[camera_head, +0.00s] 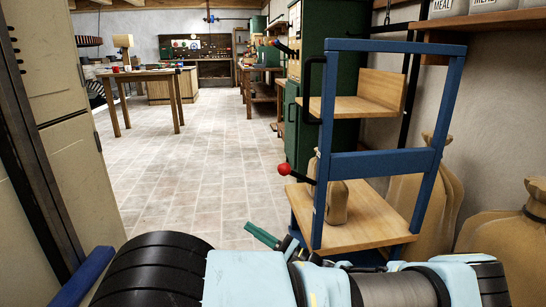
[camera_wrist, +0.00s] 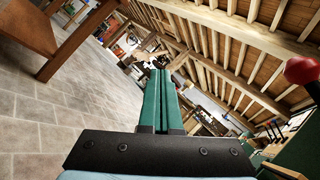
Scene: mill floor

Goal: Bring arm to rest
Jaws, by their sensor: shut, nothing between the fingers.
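My gripper shows in the wrist view (camera_wrist: 160,78) as two long green fingers lying side by side, shut with nothing between them. In the head view my gripper (camera_head: 262,236) pokes up as a small green tip behind my pale blue arm, which lies folded low across the bottom of the picture. The gripper is over the floor, left of a blue-framed shelf cart (camera_head: 318,190), and touches nothing that I can see. The wrist view is steeply tilted, with roof beams at the upper right.
The cart holds a brown sack (camera_head: 337,203) on its lower wooden shelf. A green cabinet (camera_head: 308,90) stands behind it. Large sacks (camera_head: 505,236) stand at the right wall. A wooden table (camera_head: 150,76) stands at the far left. The tiled floor (camera_head: 200,165) ahead is clear.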

